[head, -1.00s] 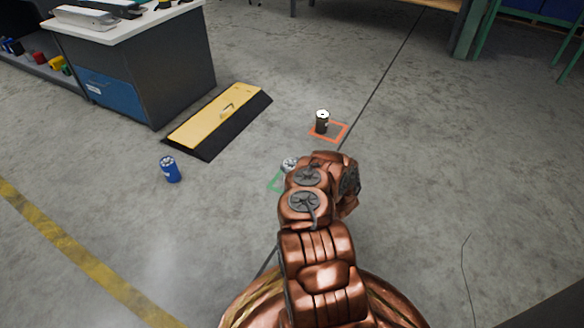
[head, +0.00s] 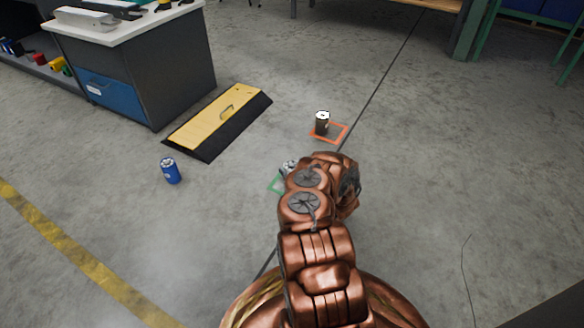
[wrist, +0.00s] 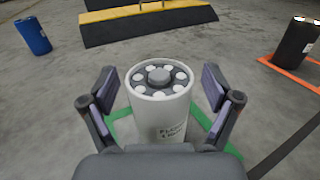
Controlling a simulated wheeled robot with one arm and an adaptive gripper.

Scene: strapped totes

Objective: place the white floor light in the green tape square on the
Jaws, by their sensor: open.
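The white floor light (wrist: 160,112) stands upright on the floor between the open fingers of my gripper (wrist: 162,108) in the wrist view. Its top has a ring of white lamps around a grey centre. Gaps show between it and the fingers. Green tape (wrist: 202,118) shows on the floor around and behind it; the near part of the square is hidden by my gripper. In the head view my arm covers most of the light (head: 289,166), and one corner of the green tape (head: 275,183) shows.
A black floor light (head: 322,122) stands in an orange tape square (head: 343,131). A blue floor light (head: 170,170) stands at the left. A yellow and black ramp (head: 218,118) lies behind, near a grey cabinet (head: 180,70). Floor at the right is clear.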

